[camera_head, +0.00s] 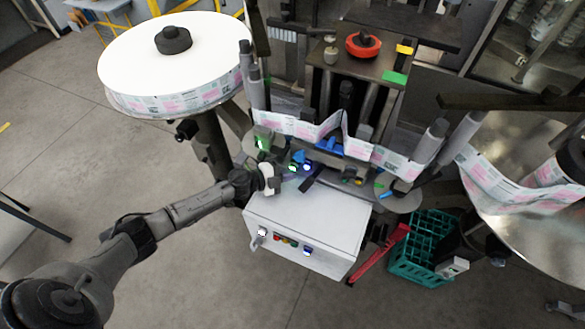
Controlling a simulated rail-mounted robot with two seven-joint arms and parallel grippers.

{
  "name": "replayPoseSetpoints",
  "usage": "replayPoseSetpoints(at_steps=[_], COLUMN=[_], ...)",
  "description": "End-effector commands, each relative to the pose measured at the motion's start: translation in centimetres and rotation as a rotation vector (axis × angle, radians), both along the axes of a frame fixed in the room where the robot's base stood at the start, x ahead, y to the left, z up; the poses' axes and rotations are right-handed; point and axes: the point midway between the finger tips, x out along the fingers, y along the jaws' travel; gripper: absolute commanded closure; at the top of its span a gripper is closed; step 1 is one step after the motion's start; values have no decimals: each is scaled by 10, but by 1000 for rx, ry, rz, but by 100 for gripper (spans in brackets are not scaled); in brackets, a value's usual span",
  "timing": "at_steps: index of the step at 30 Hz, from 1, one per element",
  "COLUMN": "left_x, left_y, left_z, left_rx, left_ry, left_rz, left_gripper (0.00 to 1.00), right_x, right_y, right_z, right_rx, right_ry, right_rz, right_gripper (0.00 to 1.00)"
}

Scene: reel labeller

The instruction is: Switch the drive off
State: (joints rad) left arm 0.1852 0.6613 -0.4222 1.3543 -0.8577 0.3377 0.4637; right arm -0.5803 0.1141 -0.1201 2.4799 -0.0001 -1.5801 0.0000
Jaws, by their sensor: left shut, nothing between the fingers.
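A light grey control box (308,225) stands low at the middle of the labeller. Its front face carries a row of small controls: a pale switch-like part (262,231) at the left end, small coloured buttons (285,240) in the middle, and a blue-lit part (308,251) at the right. I cannot tell which one belongs to the drive, nor read its position. My left gripper (270,180) is shut and empty by the box's rear left corner, behind the front controls. I cannot tell whether it touches anything. My right gripper is not in view.
A large white label reel (172,55) stands at upper left. The printed label web (300,128) runs across above the box, past rollers and small lit devices (300,163). A red emergency-type knob (363,44) is at the back. A teal crate (420,245) stands right. Floor is clear in front.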

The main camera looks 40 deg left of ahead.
Motion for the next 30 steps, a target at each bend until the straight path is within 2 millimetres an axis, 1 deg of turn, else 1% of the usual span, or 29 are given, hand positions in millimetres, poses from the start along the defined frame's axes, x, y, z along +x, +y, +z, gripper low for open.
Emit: replayPoseSetpoints(at_steps=[15,30], left_x=[6,12], left_y=[2,4], left_z=[0,2], left_rx=[0,0], left_ry=[0,-4], left_rz=[1,4], left_gripper=[100,100], right_x=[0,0], right_y=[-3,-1], right_z=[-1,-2], right_rx=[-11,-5], right_ry=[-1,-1], right_rz=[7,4], right_gripper=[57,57])
